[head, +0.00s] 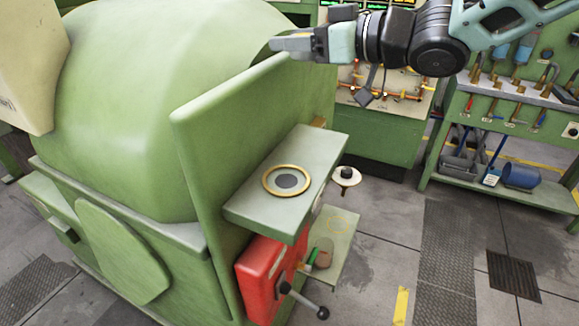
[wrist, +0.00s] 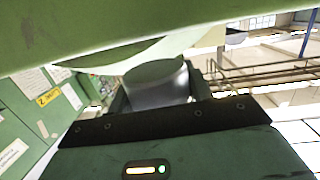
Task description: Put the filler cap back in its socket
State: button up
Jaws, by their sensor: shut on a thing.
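The filler cap (head: 346,178) looks like a pale round disc with a black knob. It sits to the right of a green shelf, apart from my gripper. The socket (head: 268,185) is a brass-coloured ring around a dark grey centre on that shelf, with nothing over it. My gripper (head: 280,44) is far above and points left, by the top corner of an upright green panel (head: 215,115). It is shut, seemingly on the panel's edge; the grip itself is hidden. In the wrist view a large green surface (wrist: 60,35) fills the top, close to a grey finger (wrist: 157,82).
The green shelf (head: 320,150) juts out beside the panel. Below it are a red box (head: 262,262) with a black-knobbed lever (head: 305,300) and a lower ledge (head: 343,225). A tool rack (head: 500,105) stands at the right. Open floor lies between.

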jog(key=s+a+n+g+y+b, duration=0.1)
jog(key=s+a+n+g+b, duration=0.25)
jog(key=s, duration=0.55)
jog(key=shift+g, duration=0.45)
jog(key=f, duration=1.4)
jog(key=shift+s+d, duration=0.25)
jog(key=shift+d, duration=0.15)
jog(key=shift+f+p, duration=0.4)
jog(key=shift+f, duration=1.75)
jog(key=shift+f, duration=0.1)
jog(key=shift+f, duration=0.15)
jog(key=o, duration=1.1)
jog(key=shift+o, duration=0.2)
